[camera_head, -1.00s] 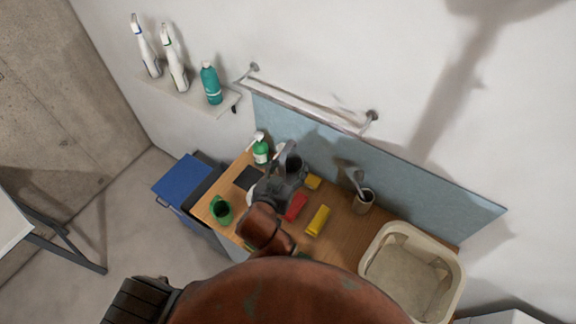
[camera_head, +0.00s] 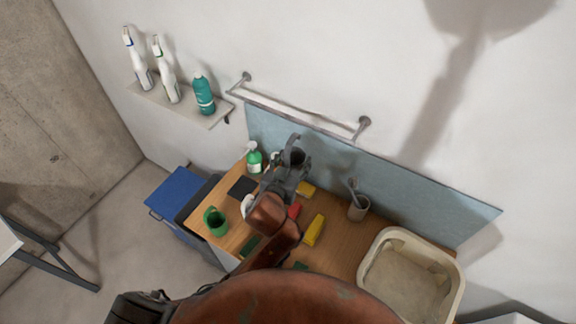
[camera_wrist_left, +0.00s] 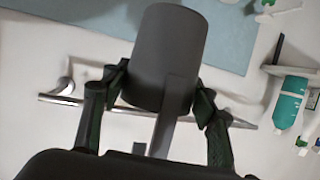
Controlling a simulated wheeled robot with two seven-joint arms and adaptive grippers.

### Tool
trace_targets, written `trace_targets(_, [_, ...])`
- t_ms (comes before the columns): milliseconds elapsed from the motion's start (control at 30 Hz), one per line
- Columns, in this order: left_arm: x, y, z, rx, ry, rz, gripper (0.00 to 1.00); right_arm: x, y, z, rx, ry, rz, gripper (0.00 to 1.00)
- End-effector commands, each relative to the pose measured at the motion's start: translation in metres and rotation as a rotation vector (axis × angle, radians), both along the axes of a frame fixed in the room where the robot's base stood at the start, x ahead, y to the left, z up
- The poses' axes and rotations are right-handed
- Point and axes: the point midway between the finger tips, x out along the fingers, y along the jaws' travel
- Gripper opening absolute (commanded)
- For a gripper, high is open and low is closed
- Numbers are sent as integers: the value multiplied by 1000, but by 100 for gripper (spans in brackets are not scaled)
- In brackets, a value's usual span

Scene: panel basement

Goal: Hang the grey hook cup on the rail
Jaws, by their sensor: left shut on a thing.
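The grey hook cup (camera_head: 297,158) is held in my left gripper (camera_head: 285,176), above the wooden counter and in front of the blue wall panel. In the left wrist view the cup (camera_wrist_left: 170,50) sits between the two fingers of the gripper (camera_wrist_left: 160,93), with a flat grey strip running down from it toward the palm. The rail (camera_head: 300,115) is a metal bar on two wall mounts, up and right of the cup in the head view. In the left wrist view the rail (camera_wrist_left: 70,101) passes behind the gripper, its middle hidden. My right gripper is not in view.
The counter (camera_head: 337,237) carries a green cup (camera_head: 215,221), a green pump bottle (camera_head: 254,158), yellow (camera_head: 314,230) and red blocks, and a brush holder (camera_head: 358,208). A cream basin (camera_head: 372,280) stands right. A wall shelf (camera_head: 190,112) holds several bottles near the rail's left end.

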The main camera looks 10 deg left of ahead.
Motion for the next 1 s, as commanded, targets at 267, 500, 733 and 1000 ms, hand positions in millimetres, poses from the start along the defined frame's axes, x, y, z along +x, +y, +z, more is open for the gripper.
trace_targets(267, [21,-6,0,-1,-3,0,29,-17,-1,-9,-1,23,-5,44])
trace_targets(500, [38,-11,0,1,-2,1,29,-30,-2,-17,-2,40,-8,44])
trace_targets(733, [55,-16,0,-1,-2,1,29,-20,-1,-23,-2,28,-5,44])
trace_targets(1000, [75,-21,-1,0,-1,1,29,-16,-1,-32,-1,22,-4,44])
